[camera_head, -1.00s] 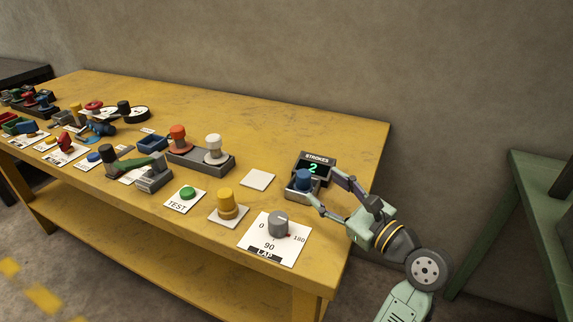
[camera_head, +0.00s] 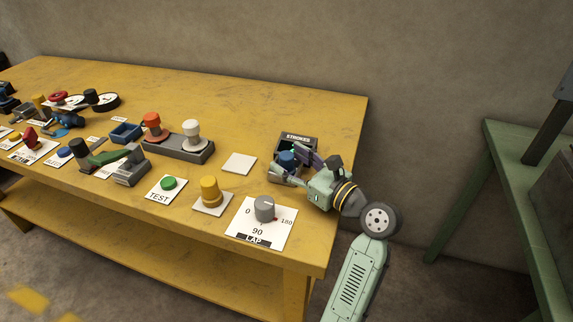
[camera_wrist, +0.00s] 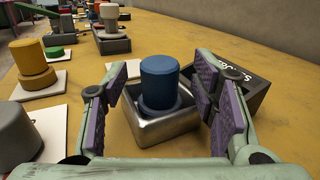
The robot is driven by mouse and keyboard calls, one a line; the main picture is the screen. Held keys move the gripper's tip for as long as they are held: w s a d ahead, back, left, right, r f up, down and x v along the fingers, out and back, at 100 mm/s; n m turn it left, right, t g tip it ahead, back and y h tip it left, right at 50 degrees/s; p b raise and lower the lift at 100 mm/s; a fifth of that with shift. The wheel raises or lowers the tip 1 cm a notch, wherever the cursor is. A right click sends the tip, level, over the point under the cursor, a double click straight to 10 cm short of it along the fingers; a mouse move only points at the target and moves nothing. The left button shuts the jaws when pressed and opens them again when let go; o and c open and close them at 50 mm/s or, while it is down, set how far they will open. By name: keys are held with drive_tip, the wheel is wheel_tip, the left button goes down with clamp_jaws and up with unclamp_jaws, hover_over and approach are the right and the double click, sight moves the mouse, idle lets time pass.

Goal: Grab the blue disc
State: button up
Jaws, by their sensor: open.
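The blue disc (camera_wrist: 158,101) is the wide lower flange of a blue spool that stands upright in a square metal tray (camera_wrist: 166,132). In the head view the blue spool (camera_head: 287,158) is near the right end of the yellow table, partly hidden by my fingers. My gripper (camera_wrist: 161,82) is open, with one purple-padded finger on each side of the spool. A gap shows between the left finger and the spool; the right finger is closer, and I cannot tell if it touches. The gripper (camera_head: 286,163) also shows in the head view.
A grey LAP knob (camera_head: 264,208), a yellow spool (camera_head: 210,191) and an empty white plate (camera_head: 239,163) are to the left. The table's right edge is near.

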drive_tip(key=shift+w+a, duration=0.5)
drive_tip(key=shift+w, duration=0.05)
drive_tip(key=shift+c, duration=0.4)
clamp_jaws()
